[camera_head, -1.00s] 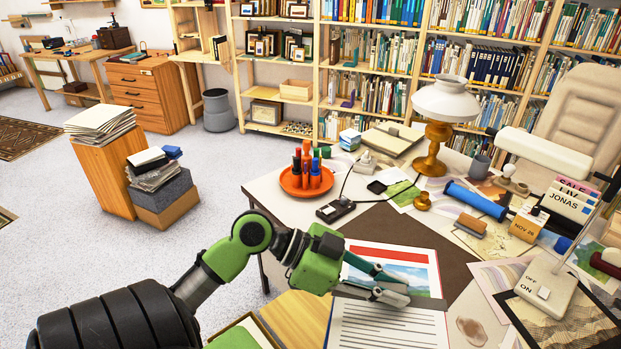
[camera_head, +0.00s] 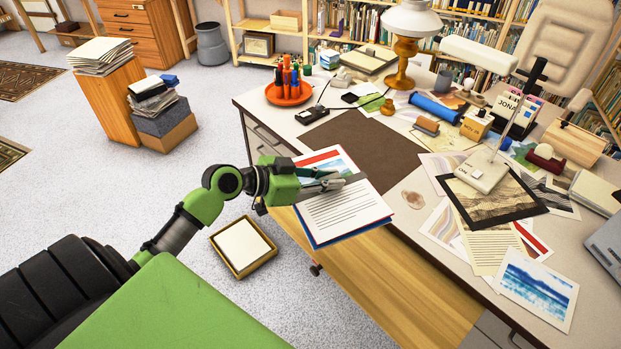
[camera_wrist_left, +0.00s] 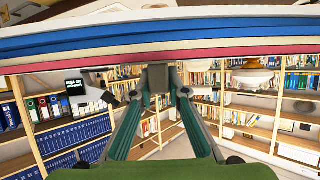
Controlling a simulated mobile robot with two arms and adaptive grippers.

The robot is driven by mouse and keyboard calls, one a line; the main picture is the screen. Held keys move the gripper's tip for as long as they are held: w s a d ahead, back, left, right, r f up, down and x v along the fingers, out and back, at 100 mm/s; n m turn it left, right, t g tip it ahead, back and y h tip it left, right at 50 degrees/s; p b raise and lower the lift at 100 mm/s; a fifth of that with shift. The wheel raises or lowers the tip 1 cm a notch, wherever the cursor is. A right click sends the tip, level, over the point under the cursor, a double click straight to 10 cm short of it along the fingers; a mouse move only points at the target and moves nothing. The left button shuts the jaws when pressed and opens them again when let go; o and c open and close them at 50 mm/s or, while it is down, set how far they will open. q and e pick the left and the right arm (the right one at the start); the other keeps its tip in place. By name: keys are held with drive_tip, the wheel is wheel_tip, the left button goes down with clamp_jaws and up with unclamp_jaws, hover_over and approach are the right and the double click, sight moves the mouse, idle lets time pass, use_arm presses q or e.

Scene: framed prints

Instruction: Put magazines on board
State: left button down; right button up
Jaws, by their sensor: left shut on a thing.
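My left gripper (camera_head: 332,182) is shut on a small stack of magazines (camera_head: 345,213) with printed text, a red band and a picture on top. The stack is over the near left edge of the desk, between the brown desk pad and a light wooden board (camera_head: 415,295). In the left wrist view the blue and red edges of the magazines (camera_wrist_left: 150,45) cross the top, above my left gripper's fingers (camera_wrist_left: 160,92). Whether the stack touches anything below is hidden. The wooden board's visible part is bare. My right gripper is not in view.
The brown pad (camera_head: 372,152) is bare. A red tray of markers (camera_head: 287,93), a lamp (camera_head: 405,45), and prints (camera_head: 537,285) crowd the desk. A framed panel (camera_head: 243,247) lies on the floor at left. Paper stacks (camera_head: 102,56) stand farther back.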

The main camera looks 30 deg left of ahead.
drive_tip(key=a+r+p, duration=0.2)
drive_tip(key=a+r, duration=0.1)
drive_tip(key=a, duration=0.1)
use_arm(q)
drive_tip(key=w+a+f+n+y+b, duration=0.1)
drive_tip(key=w+a+f, duration=0.1)
drive_tip(key=f, duration=0.3)
drive_tip(key=w+a+f+n+t+y+b, duration=0.1)
drive_tip(key=w+a+f+n+y, duration=0.1)
drive_tip(key=a+f, duration=0.3)
drive_tip(key=w+a+f+n+t+y+b, duration=0.1)
drive_tip(key=w+a+f+b, duration=0.1)
drive_tip(key=f, duration=0.5)
drive_tip(key=shift+w+a+f+n+y, duration=0.25)
drive_tip(key=shift+w+a+y, duration=0.2)
drive_tip(key=shift+a, duration=0.25)
drive_tip(key=shift+f+b, duration=0.45)
drive_tip(key=shift+f, duration=0.2)
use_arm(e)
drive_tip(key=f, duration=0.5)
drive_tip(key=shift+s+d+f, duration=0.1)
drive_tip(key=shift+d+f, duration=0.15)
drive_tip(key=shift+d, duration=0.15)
use_arm(q)
drive_tip(key=shift+f+b, duration=0.2)
drive_tip(key=shift+b, duration=0.15)
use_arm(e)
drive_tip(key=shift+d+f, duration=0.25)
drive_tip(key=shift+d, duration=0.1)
